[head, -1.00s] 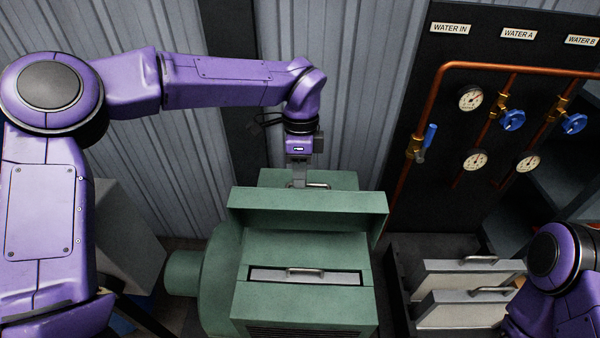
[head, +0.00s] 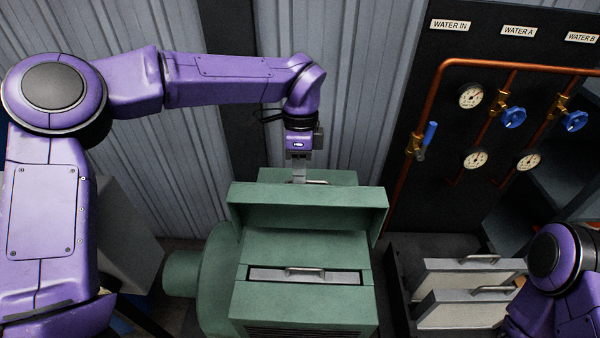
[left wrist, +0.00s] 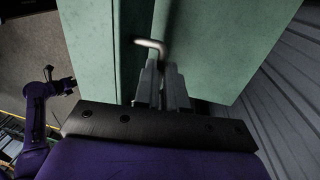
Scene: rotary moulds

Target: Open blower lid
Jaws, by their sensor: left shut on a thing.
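The green blower (head: 290,250) stands in the lower middle of the head view. Its lid (head: 305,210) is swung up, with its inner side facing me, and a slot below it lies uncovered. The lid's metal handle (head: 318,183) shows just behind the lid's top edge. My left gripper (head: 299,177) reaches down behind the lid and is shut on this handle. In the left wrist view the fingers (left wrist: 162,80) close on the bent grey handle (left wrist: 150,44) beside the green panels. My right gripper is out of view; only part of my right arm shows.
In the slot sits a grey panel with a handle (head: 305,274). Grey panels with handles (head: 470,285) stand in a dark rack at the right. A dark board with copper pipes, gauges and blue valves (head: 512,118) is at the back right. A corrugated wall (head: 200,170) is behind.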

